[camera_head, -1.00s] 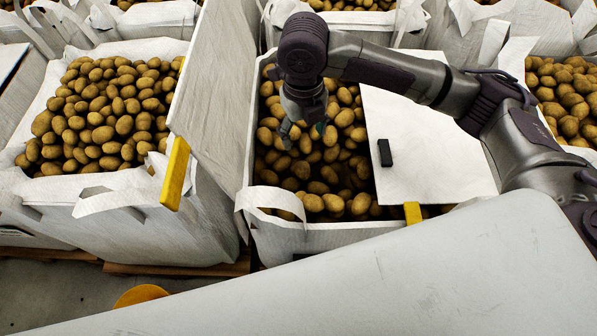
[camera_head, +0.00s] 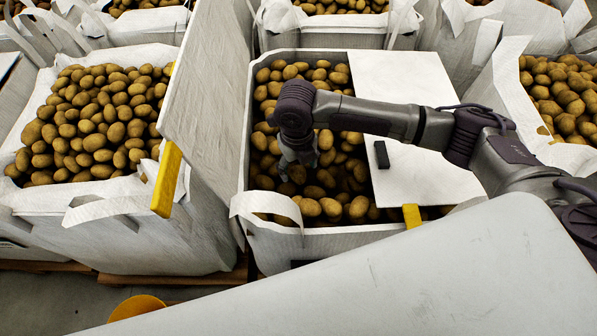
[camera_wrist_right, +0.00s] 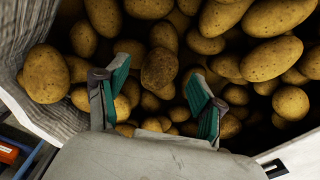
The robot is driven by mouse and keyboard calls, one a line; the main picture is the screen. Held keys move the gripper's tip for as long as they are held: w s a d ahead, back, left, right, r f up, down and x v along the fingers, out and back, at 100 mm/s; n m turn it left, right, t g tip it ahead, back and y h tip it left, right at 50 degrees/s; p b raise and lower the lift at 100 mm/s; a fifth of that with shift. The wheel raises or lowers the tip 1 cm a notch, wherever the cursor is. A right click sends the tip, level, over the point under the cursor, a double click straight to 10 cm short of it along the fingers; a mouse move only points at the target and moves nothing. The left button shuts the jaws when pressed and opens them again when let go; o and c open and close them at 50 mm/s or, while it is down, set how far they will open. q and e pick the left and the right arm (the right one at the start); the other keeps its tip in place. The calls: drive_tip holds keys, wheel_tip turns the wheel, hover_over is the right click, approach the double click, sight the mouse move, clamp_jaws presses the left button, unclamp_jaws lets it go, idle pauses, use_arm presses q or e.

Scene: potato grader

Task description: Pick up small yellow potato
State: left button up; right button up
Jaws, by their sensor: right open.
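Many yellow-brown potatoes (camera_head: 312,207) fill the middle white bag (camera_head: 246,150), below my right arm. I cannot tell which one is the small yellow potato. My right gripper (camera_head: 288,172) is lowered over the left part of this bag. In the right wrist view the right gripper (camera_wrist_right: 160,92) is open, its green-padded fingers apart. A small brownish potato (camera_wrist_right: 158,68) lies in line with the gap between the fingertips. I cannot tell whether the fingers touch any potato. My left gripper is not in view.
A white lid panel (camera_head: 425,172) with a black handle (camera_head: 381,154) covers the bag's right part. Another white panel (camera_head: 208,90) stands upright along its left side. Full bags of potatoes stand left (camera_head: 110,211), right and behind. A large pale surface fills the foreground.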

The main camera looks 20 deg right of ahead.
drive_tip(key=shift+f, duration=0.95)
drive_tip(key=shift+c, duration=0.2)
drive_tip(key=c, duration=1.2)
drive_tip(key=shift+o, duration=0.2)
drive_tip(key=shift+r, duration=0.15)
wheel_tip(320, 180, up, 4)
drive_tip(key=shift+w+r, duration=0.1)
drive_tip(key=s+d+r, duration=0.2)
drive_tip(key=s, duration=0.1)
drive_tip(key=s+d+r, duration=0.1)
drive_tip(key=s+r, duration=0.1)
drive_tip(key=s, duration=0.2)
drive_tip(key=s+d+r, duration=0.2)
drive_tip(key=s, duration=0.1)
drive_tip(key=shift+s+d+r, duration=0.25)
drive_tip(key=shift+d+r, duration=0.05)
